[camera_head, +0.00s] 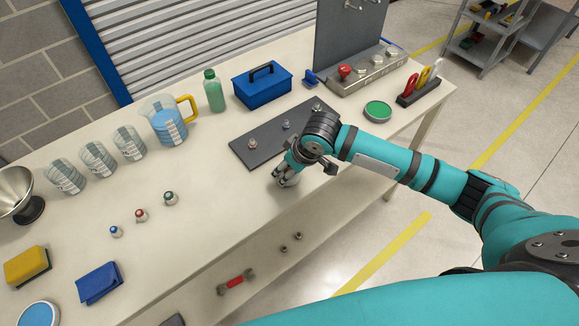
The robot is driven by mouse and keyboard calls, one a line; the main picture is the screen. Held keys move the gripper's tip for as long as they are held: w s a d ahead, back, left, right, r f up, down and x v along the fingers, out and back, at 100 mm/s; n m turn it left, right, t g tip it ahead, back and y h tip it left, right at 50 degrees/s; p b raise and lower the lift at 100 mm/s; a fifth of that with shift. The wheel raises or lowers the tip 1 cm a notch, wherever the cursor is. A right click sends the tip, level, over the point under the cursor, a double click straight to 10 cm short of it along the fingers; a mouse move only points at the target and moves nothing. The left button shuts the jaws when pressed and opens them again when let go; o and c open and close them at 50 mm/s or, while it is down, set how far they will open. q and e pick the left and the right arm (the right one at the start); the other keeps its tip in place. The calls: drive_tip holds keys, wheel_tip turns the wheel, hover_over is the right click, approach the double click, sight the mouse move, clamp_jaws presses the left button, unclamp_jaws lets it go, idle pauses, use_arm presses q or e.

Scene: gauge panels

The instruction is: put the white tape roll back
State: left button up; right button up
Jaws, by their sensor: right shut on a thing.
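My right gripper (287,180) reaches in from the right and points down at the bench, just in front of the dark grey plate. It is shut on a small pale thing, mostly hidden by the fingers; it looks like the white tape roll, though its shape is unclear. I see no other white tape roll on the bench. I cannot tell whether the held thing touches the bench top. My left gripper is not in view.
The dark plate (262,155) with metal knobs lies behind the gripper. A blue toolbox (262,88), green bottle (214,92), measuring jug (165,122) and several beakers stand farther back. A green-topped round tin (378,111) is at right.

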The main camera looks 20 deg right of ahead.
drive_tip(key=shift+f, duration=0.3)
drive_tip(key=shift+f, duration=0.1)
drive_tip(key=o, duration=1.1)
drive_tip(key=v, duration=1.2)
drive_tip(key=shift+b, duration=0.3)
